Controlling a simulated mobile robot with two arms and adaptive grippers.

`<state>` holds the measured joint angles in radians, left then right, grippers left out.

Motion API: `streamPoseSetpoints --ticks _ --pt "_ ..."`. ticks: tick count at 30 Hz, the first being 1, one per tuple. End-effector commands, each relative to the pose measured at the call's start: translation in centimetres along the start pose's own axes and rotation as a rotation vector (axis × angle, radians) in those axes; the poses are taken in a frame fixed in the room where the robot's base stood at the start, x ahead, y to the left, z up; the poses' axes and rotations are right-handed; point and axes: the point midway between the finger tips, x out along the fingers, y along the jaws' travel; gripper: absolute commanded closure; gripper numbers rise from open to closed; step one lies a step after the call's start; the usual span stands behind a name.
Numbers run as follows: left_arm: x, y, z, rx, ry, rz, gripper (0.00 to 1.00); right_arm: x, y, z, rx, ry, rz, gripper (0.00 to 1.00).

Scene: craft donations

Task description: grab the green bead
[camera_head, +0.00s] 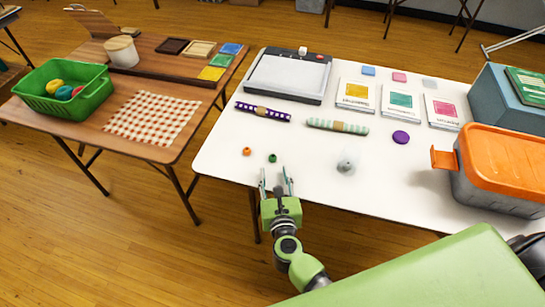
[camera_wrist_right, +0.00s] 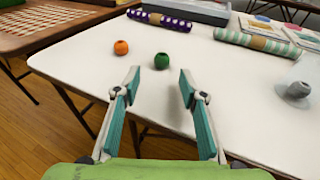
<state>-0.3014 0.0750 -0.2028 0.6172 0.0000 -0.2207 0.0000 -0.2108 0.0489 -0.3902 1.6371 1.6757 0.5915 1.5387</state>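A small green bead (camera_head: 272,158) lies on the white table (camera_head: 235,168) near its front left edge. It also shows in the right wrist view (camera_wrist_right: 161,61), just beyond and between my fingertips. My right gripper (camera_head: 276,176) is at the table's front edge, in front of the bead. In the right wrist view my right gripper (camera_wrist_right: 159,80) is open, with nothing between its fingers. The bead is apart from both fingers. My left gripper is not in view.
An orange bead (camera_head: 247,151) lies left of the green one. A grey bead (camera_head: 346,166) sits to the right, seemingly under something clear. Patterned rolls (camera_head: 337,126) lie behind. An orange-lidded bin (camera_head: 505,165) stands at the right. The table around the green bead is clear.

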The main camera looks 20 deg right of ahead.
Motion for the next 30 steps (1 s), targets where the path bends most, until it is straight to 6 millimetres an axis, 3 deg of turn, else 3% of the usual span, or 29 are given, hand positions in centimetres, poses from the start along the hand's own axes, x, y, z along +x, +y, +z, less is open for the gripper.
streamPoseSetpoints --ticks 12,20,25,30 --pt "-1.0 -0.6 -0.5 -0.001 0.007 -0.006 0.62 4.9 -0.3 0.5 -0.003 -0.001 0.0 0.61" --pt "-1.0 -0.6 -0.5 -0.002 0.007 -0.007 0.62 5.2 -0.3 0.5 -0.002 0.0 0.0 0.61" --pt "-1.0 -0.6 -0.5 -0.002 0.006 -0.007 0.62 5.2 -0.3 0.5 -0.002 0.0 0.0 0.89" --pt "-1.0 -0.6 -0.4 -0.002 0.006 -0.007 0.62 5.2 -0.3 0.5 -0.002 0.0 0.0 0.89"
